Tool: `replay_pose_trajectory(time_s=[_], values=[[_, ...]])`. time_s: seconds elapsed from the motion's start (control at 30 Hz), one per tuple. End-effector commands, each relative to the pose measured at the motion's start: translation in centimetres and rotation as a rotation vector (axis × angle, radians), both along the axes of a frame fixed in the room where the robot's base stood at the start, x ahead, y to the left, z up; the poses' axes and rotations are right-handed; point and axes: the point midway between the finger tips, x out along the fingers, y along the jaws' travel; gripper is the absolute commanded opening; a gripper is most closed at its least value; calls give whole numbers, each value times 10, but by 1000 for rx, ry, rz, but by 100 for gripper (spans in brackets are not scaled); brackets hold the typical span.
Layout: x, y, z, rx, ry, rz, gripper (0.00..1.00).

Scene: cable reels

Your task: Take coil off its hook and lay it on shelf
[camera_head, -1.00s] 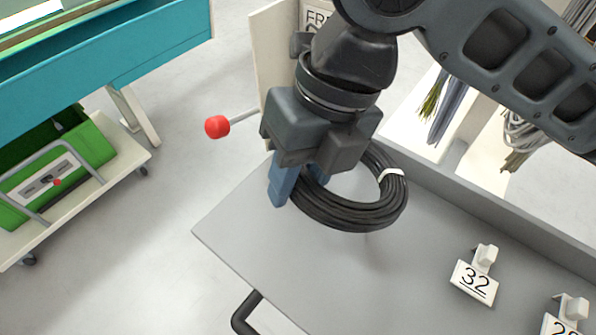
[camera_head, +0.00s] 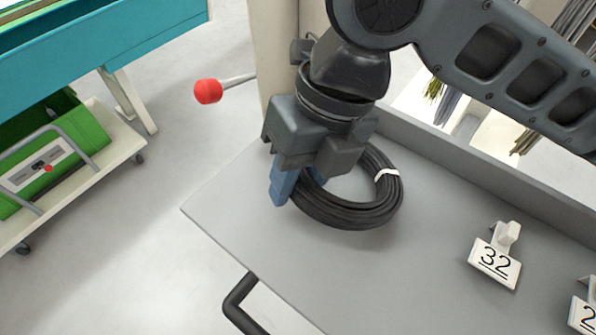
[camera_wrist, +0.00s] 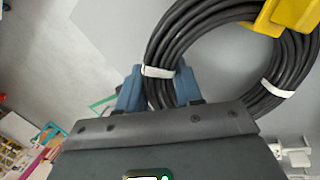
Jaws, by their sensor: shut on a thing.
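A black cable coil (camera_head: 350,214) with a white tie lies nearly flat at the grey shelf (camera_head: 345,275), near its left end. My gripper (camera_head: 298,188), with blue fingers, points down and is shut on the coil's left side. The wrist view shows the coil (camera_wrist: 163,48) between the fingers (camera_wrist: 158,88), with white ties and a yellow piece (camera_wrist: 290,14) across its far part. Whether the coil's underside touches the shelf or hangs just above it, I cannot tell. The gripper hides part of the coil's left side in the head view.
A small white hook with a "32" tag (camera_head: 495,263) stands at the shelf's right, with another at the edge. A raised lip (camera_head: 450,150) runs behind. A red ball-ended rod (camera_head: 208,91) sticks out left. A black handle (camera_head: 240,305) is at the front. The shelf's middle is clear.

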Motion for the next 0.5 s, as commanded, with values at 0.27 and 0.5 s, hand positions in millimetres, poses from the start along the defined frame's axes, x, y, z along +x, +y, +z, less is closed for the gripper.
replay_pose_trajectory(time_s=[0.27, 0.5], values=[[0, 0, 1, 0, -1, 0, 46], [0, 0, 1, 0, 0, 0, 65]])
